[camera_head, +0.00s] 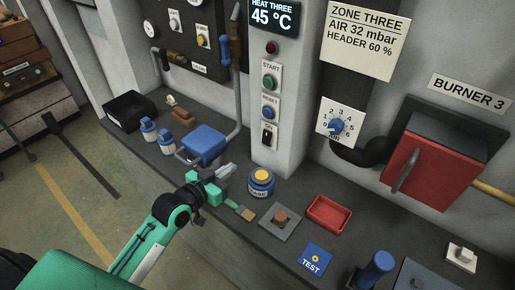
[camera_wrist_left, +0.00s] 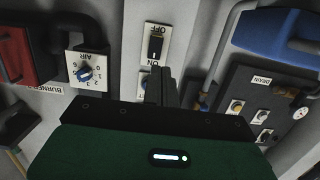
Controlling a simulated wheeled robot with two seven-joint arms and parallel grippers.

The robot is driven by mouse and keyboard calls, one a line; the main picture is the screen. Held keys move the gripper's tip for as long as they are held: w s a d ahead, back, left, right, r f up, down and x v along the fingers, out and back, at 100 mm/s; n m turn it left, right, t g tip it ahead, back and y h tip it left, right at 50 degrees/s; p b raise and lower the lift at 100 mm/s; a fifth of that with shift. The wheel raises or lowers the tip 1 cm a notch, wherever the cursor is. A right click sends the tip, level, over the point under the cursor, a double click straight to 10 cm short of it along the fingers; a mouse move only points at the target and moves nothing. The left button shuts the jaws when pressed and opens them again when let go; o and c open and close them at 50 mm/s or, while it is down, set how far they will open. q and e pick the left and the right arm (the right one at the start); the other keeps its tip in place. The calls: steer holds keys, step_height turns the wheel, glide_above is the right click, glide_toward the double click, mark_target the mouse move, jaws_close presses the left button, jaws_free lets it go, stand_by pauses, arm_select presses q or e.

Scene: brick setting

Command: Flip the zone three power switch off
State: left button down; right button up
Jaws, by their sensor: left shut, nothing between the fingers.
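The power switch (camera_head: 267,135) is a black rocker on a white plate, lowest on the grey column under the zone three display (camera_head: 273,14), which reads 45 °C. In the left wrist view the switch (camera_wrist_left: 156,42) appears upside down, with an ON label beside it. I cannot tell surely which way the rocker is tipped. My left gripper (camera_head: 227,172) is shut and empty, above the bench and in front of the column, below and left of the switch. Its fingers (camera_wrist_left: 163,87) show just below the switch plate in the wrist view, apart from the rocker. My right gripper is out of view.
A green START button (camera_head: 269,82) and a blue button (camera_head: 270,106) sit above the switch. A blue jar (camera_head: 261,184), a brush (camera_head: 240,210) and a red tray (camera_head: 329,213) are on the bench. A dial (camera_head: 338,126) and red burner box (camera_head: 434,171) are to the right.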

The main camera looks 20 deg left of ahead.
arm_select(q)
steer(key=shift+w, duration=0.1)
steer(key=p, duration=0.5)
glide_toward(267, 138)
steer(key=w+f, duration=0.1)
steer(key=w, duration=0.1)
steer(key=w+f, duration=0.1)
steer(key=w, duration=0.1)
steer(key=w+d+f, duration=0.1)
steer(key=w, duration=0.1)
steer(key=shift+d+f, duration=0.1)
steer(key=shift+f, duration=0.3)
steer(key=shift+w+f, duration=0.1)
steer(key=shift+w, duration=0.05)
